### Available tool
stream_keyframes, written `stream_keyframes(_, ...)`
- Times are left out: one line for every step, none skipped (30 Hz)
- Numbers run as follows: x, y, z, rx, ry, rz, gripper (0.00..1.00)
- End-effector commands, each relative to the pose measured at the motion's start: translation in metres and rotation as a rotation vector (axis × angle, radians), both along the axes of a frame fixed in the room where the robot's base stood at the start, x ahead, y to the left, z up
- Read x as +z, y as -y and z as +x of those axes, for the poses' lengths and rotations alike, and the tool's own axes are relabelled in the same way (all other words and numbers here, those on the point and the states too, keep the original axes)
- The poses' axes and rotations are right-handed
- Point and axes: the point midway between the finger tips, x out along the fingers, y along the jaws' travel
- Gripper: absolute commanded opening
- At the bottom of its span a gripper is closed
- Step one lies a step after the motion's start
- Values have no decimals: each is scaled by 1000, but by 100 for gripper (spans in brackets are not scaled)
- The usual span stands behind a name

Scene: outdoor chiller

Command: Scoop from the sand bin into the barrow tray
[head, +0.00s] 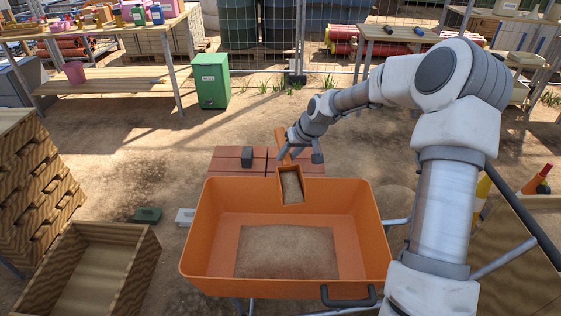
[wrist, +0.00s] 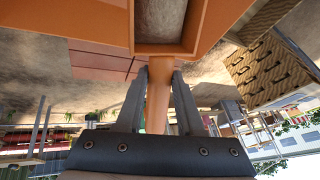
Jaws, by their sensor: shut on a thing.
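My gripper (head: 286,153) is shut on the handle of an orange scoop (head: 291,172). The wrist view shows the handle (wrist: 158,100) between both fingers (wrist: 160,78). The scoop's square pan holds sand (head: 292,187) and hangs over the far rim of a large orange tray (head: 210,232). The tray stands on metal tubes like a barrow. A flat rectangular patch of sand (head: 287,251) lies on its floor. The pan looks nearly level and clear of that sand; whether it touches the rim I cannot tell. I see no separate bin marked as the sand bin.
A green box (head: 211,81) and a workbench (head: 110,80) are farther back. Open dirt lies between.

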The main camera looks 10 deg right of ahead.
Motion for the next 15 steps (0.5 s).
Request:
stream_keyframes(-12,-2,13,5,0,2,0)
stream_keyframes(-17,-3,20,9,-1,2,0)
stream_keyframes(-23,-3,28,12,-4,2,0)
stream_keyframes(-28,-4,34,16,-5,1,0)
stream_keyframes(-31,-4,39,19,-5,0,0)
stream_keyframes(-37,-6,45,24,-8,0,0)
stream_keyframes(-40,-6,50,26,-8,0,0)
stream_keyframes(-44,-6,54,28,-10,0,0)
stream_keyframes(-47,-7,58,32,-11,0,0)
stream_keyframes(-50,-8,61,34,-13,0,0)
stream_keyframes(-52,-8,64,36,-12,1,0)
stream_keyframes(-54,-9,67,40,-12,0,0)
stream_keyframes(-55,-9,68,41,-13,-1,0)
stream_keyframes(-56,-10,69,43,-15,0,0)
stream_keyframes(-58,-10,70,43,-14,-1,0)
